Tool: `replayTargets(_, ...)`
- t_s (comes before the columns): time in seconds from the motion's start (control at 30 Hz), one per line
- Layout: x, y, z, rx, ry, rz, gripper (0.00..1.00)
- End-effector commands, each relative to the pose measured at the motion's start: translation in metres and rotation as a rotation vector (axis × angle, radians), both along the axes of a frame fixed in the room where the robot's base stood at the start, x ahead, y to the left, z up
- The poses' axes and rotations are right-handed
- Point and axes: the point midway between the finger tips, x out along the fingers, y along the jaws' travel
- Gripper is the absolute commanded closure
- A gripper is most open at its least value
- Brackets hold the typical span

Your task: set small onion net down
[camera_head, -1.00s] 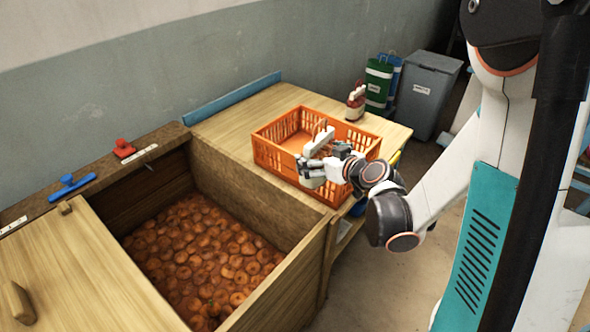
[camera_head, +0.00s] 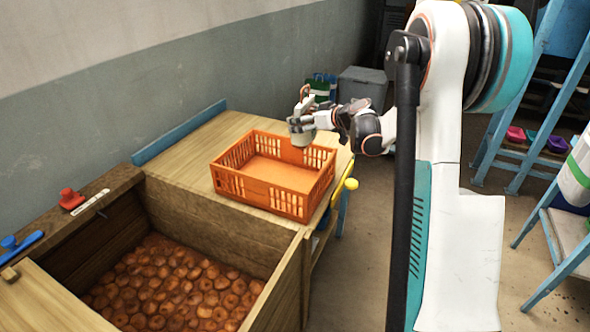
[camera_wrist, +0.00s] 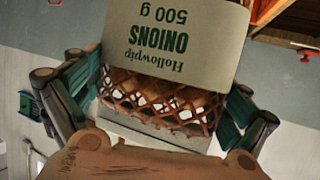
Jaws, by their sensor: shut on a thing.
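The small onion net (camera_wrist: 160,100) is between the fingers of my gripper (camera_wrist: 158,104) in the wrist view. It has brownish-orange mesh and a pale label reading "Hollowpip ONIONS 500 g", upside down in this view. Dark green finger pads press on it from both sides. In the head view my gripper (camera_head: 303,128) is raised over the back right corner of the orange crate (camera_head: 226,182). The net cannot be clearly told from the gripper there. The crate's visible floor is bare.
The crate stands on a wooden table (camera_head: 185,143) with free top to its left and behind. A wooden bin of loose onions (camera_head: 170,290) is in front. A grey lidded bin (camera_head: 362,88) stands behind. A blue ledge (camera_head: 180,132) runs along the wall.

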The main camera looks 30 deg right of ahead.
Motion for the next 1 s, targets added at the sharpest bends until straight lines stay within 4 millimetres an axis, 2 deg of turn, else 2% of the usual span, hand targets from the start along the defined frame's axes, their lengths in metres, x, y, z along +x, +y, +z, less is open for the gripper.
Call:
replayTargets(0.03, 0.0, 0.0, -0.016, 0.001, -0.001, 0.0, 0.47)
replayTargets(0.1, 0.0, 0.0, -0.033, 0.001, -0.001, 0.0, 0.47)
replayTargets(0.4, 0.0, 0.0, -0.099, 0.001, -0.001, -0.001, 0.47)
replayTargets(0.53, 0.0, 0.001, -0.115, 0.001, -0.001, -0.001, 0.47)
replayTargets(0.77, 0.0, 0.0, -0.127, 0.001, -0.001, -0.001, 0.47)
replayTargets(1.0, 0.0, 0.0, -0.16, 0.001, -0.001, -0.001, 0.47)
